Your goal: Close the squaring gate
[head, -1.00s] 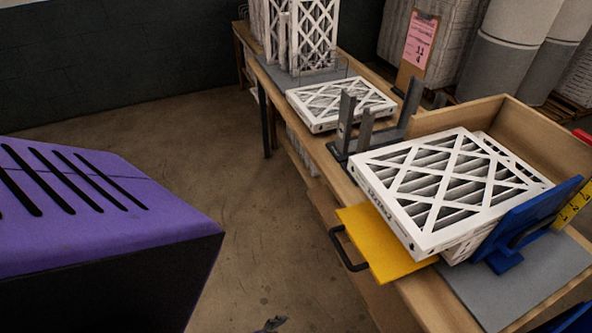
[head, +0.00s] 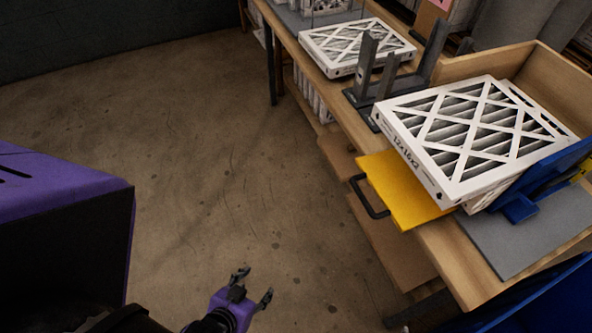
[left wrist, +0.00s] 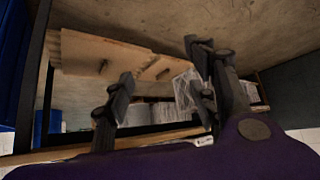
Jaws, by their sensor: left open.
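A yellow panel with a black handle (head: 405,190), which looks like the squaring gate, juts out flat past the near edge of the table. A white-framed filter stack (head: 470,135) lies just behind it, its upper filter slightly askew over another. A blue upright plate (head: 545,180) stands against the stack's right side. My left gripper (head: 253,284) is open and empty, low over the floor, left of and apart from the yellow panel. In the left wrist view the open fingers (left wrist: 160,88) show with nothing between them; the yellow panel cannot be made out there. My right gripper is not in view.
The wooden table (head: 455,262) runs along the right, with grey upright brackets (head: 385,75) and another flat filter (head: 355,47) farther back. A wooden box side (head: 565,75) stands behind the stack. Boards lie on a lower shelf. The floor left of the table is clear.

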